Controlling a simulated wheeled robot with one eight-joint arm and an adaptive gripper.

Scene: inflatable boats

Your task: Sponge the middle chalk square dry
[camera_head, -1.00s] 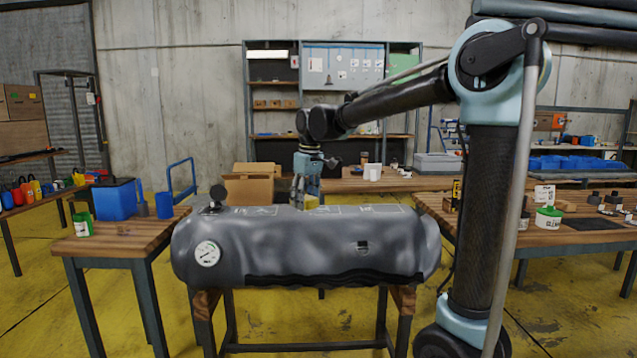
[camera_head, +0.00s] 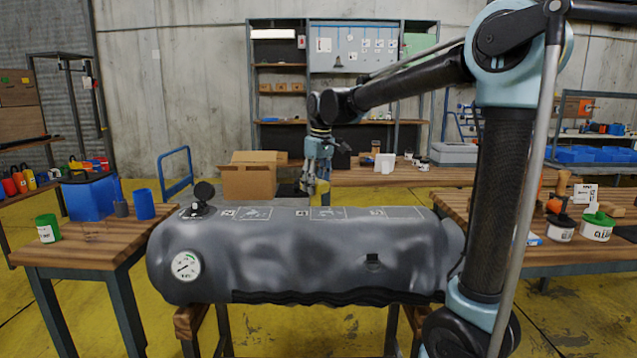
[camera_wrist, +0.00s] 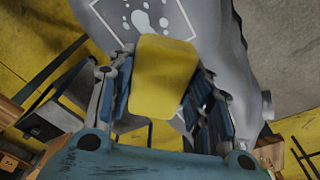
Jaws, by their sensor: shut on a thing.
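My gripper (camera_head: 318,178) is shut on a yellow sponge (camera_head: 322,187), which also shows in the wrist view (camera_wrist: 160,78). The grey inflatable tube (camera_head: 300,255) lies across a stand in the head view. Three chalk squares are drawn along its top: left (camera_head: 254,213), middle (camera_head: 329,213) and right (camera_head: 404,212). The sponge is at the far side of the middle square in the head view; I cannot tell whether it touches the tube. In the wrist view a chalk square (camera_wrist: 145,12) with pale wet-looking blotches lies beyond the sponge, partly covered by it.
A round gauge (camera_head: 186,266) and a black valve cap (camera_head: 204,191) are at the tube's left end. A wooden table (camera_head: 90,245) with a blue box (camera_head: 88,197) stands left. Another bench (camera_head: 545,250) with tubs stands right. A cardboard box (camera_head: 248,180) is behind.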

